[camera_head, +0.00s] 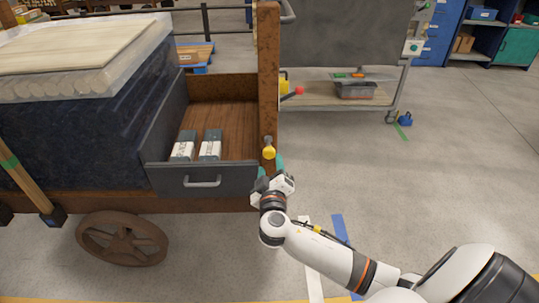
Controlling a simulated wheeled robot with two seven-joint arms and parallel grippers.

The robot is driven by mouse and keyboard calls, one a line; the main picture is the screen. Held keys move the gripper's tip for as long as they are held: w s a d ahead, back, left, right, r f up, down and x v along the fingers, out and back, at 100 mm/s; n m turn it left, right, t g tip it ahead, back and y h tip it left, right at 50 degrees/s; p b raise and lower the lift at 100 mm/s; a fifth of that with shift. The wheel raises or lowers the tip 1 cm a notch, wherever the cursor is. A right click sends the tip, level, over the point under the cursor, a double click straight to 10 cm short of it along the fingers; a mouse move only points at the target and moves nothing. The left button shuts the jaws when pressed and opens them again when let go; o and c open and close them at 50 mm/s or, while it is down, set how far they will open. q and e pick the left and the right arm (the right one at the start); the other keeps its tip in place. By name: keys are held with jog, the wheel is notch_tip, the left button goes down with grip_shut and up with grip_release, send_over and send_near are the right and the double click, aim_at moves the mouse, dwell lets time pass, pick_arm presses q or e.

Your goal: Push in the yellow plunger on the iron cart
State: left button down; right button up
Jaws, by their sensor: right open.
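The yellow plunger (269,153) sticks out from the front of the rusty corner post (268,70) of the iron cart (110,203). My right gripper (270,168) is at the post, just below the plunger in the picture. Its teal fingers are apart, one on each side of the plunger's lower part. I cannot tell whether they touch it. My left gripper is out of view.
An open drawer (203,181) with two white-labelled blocks juts out left of the post. A lever with a red knob (299,91) is right of the post. A grey trolley (330,103) stands behind. The floor to the right is clear.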

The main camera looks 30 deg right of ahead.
aim_at(269, 146)
jog(key=x, duration=0.6)
jog(key=shift+w+d, duration=0.15)
jog(key=shift+w, duration=0.05)
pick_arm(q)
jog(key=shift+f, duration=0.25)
